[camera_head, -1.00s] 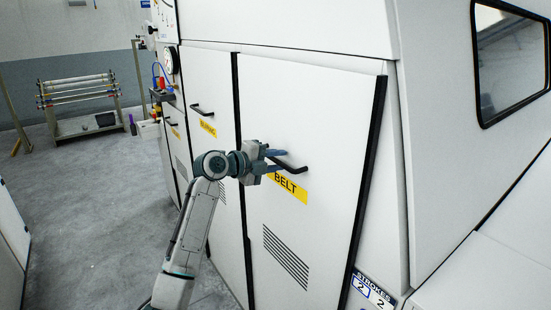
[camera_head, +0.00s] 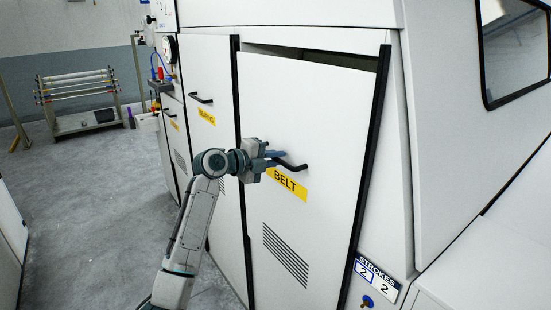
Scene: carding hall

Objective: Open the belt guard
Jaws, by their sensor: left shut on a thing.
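The belt guard (camera_head: 325,125) is a white door panel with black edge strips, a vent grille and a yellow BELT label (camera_head: 287,184). It stands slightly open, with a dark gap along its top edge that is widest toward the right. Its black bar handle (camera_head: 293,165) is at the middle left of the panel. My left gripper (camera_head: 277,159) is shut on the handle's left end. My right gripper does not show.
Another white door (camera_head: 207,70) with a yellow label and black handle stands left of the guard. A STROKES counter plate (camera_head: 378,278) and a blue knob (camera_head: 367,301) are low right. A rack of rods (camera_head: 75,85) stands far left. Grey floor lies open at left.

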